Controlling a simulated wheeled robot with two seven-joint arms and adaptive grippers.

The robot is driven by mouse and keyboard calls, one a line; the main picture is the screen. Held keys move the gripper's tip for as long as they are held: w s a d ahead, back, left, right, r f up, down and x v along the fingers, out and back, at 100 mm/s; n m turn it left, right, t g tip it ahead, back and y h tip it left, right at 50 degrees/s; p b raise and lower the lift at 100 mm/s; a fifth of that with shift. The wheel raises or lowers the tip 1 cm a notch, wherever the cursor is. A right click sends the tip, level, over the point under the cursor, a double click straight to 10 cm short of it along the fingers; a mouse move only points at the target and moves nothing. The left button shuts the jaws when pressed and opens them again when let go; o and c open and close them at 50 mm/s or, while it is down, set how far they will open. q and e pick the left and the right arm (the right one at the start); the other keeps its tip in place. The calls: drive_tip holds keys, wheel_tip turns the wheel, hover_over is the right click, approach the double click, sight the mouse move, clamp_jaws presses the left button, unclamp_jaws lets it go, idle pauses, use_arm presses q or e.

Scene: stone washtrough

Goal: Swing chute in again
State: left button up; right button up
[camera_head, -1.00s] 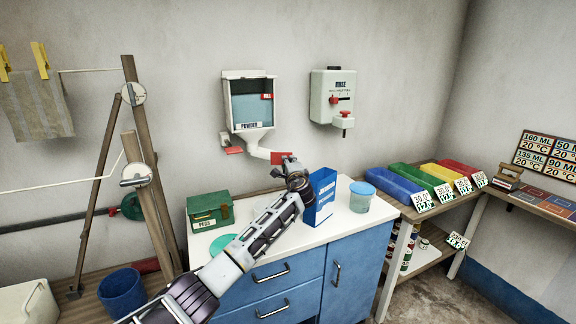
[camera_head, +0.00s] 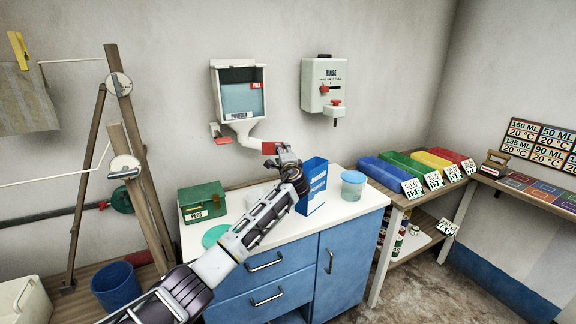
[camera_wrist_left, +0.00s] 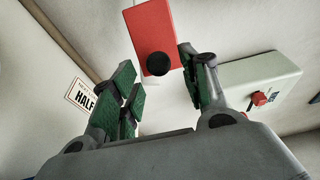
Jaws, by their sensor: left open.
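The powder dispenser (camera_head: 240,95) hangs on the back wall. Its white chute (camera_head: 252,140) slopes from its base down to the right and ends at a red tab (camera_head: 268,148). My left gripper (camera_head: 283,152) is close by the tab, partly overlapping it. In the left wrist view the red tab (camera_wrist_left: 150,28) with a black round knob (camera_wrist_left: 159,63) stands at the tips of my open left gripper (camera_wrist_left: 158,72). The green-padded fingers are apart on either side of the knob; contact cannot be told. My right gripper is not in view.
Below my left arm is a white counter (camera_head: 338,206) with a green PEGS box (camera_head: 202,202), a blue carton (camera_head: 314,185) and a lidded tub (camera_head: 352,187). A rinse dispenser (camera_head: 322,85) hangs to the right. Coloured trays (camera_head: 392,175) stand further right.

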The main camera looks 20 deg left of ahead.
use_arm(q)
drive_tip(key=v, duration=1.1)
drive_tip(key=shift+s+d, duration=0.2)
drive_tip(key=shift+d, duration=0.05)
idle(0.3)
